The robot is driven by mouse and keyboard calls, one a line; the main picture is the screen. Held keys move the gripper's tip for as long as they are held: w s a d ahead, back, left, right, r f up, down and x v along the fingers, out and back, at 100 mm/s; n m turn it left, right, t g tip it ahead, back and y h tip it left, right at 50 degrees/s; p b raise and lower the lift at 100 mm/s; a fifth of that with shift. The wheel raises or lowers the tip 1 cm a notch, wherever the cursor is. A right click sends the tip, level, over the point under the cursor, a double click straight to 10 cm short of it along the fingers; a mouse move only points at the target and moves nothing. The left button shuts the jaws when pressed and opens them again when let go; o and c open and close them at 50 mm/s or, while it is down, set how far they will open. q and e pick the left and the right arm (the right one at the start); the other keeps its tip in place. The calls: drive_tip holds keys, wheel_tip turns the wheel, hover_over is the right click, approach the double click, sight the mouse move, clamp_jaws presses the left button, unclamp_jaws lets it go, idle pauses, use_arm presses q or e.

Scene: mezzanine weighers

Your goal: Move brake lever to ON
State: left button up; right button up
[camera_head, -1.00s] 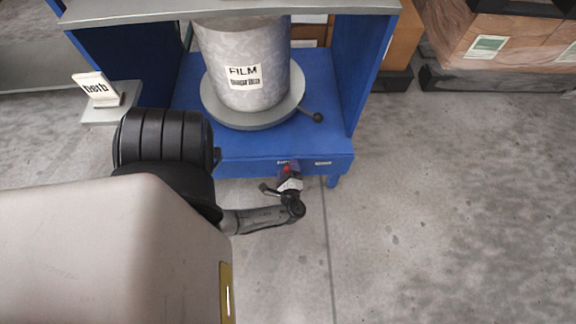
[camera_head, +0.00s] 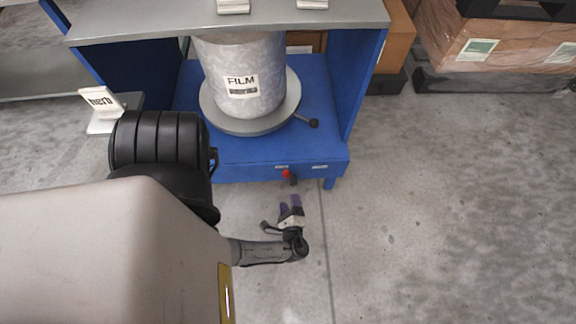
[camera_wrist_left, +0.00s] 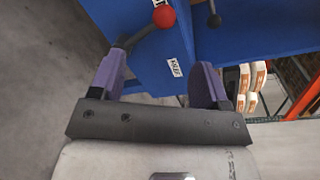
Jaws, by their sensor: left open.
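The brake lever has a red knob (camera_head: 287,174) and a dark arm at the front edge of the blue stand. In the left wrist view the red knob (camera_wrist_left: 164,16) is at the top, with its dark arm running down-left. My left gripper (camera_head: 290,202), with purple fingers, is open and empty just in front of the lever, apart from it. In the left wrist view the gap between its fingers (camera_wrist_left: 160,68) is clear, with a small white label (camera_wrist_left: 174,67) on the stand beyond. Its lettering is not readable for certain. My right gripper is not in view.
A grey FILM drum (camera_head: 243,75) stands on a round plate (camera_head: 249,125) with a black-knobbed handle (camera_head: 313,123). The blue stand (camera_head: 300,145) has a grey top shelf (camera_head: 150,29).

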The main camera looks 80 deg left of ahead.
use_arm(q)
drive_tip(key=shift+d, duration=0.8)
drive_tip(key=shift+s+a+r, duration=0.1)
